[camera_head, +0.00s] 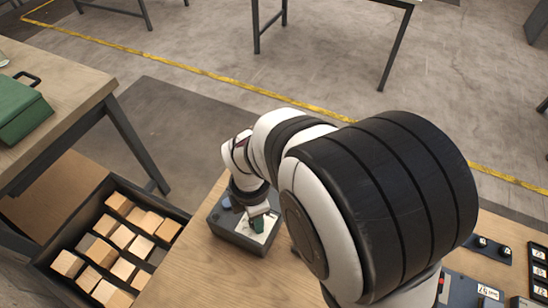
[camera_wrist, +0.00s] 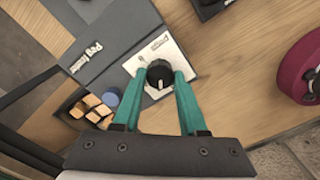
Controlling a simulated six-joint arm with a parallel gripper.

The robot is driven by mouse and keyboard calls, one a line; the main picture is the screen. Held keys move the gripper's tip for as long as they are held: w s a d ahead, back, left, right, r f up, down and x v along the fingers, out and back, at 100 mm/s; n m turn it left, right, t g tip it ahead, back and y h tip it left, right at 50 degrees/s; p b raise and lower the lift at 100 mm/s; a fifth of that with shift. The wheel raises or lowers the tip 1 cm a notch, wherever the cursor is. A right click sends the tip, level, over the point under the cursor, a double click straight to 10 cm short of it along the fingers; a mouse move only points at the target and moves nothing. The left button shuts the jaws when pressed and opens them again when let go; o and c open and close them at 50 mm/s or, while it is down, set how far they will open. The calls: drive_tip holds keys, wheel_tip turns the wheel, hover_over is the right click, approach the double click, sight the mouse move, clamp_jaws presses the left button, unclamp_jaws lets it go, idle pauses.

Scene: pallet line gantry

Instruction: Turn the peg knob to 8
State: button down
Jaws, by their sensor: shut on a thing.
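The peg knob (camera_wrist: 158,75) is a round black dial with a white pointer line, on a white printed plate (camera_wrist: 152,52) of a grey box lettered "Peg Feeder" (camera_wrist: 93,42) in the wrist view. My gripper (camera_wrist: 158,80) has two green fingers, one on each side of the knob, shut on it. The pointer line slants toward the lower part of the picture. The numbers on the plate are too small to read. In the head view the grey box (camera_head: 238,236) sits on the wooden table, and my gripper (camera_head: 258,222) reaches down onto it, hiding the knob.
A dark red round object (camera_wrist: 300,70) stands at the right in the wrist view. A crate (camera_head: 47,263) of wooden blocks stands left of the table. Labelled panels (camera_head: 489,291) lie at the right.

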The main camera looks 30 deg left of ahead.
drive_tip(key=m, duration=1.2)
drive_tip(key=shift+m, duration=0.4)
drive_tip(key=m, duration=0.6)
drive_tip(key=shift+w, duration=0.1)
drive_tip(key=m, duration=0.7)
drive_tip(key=shift+c, duration=2.2)
unclamp_jaws()
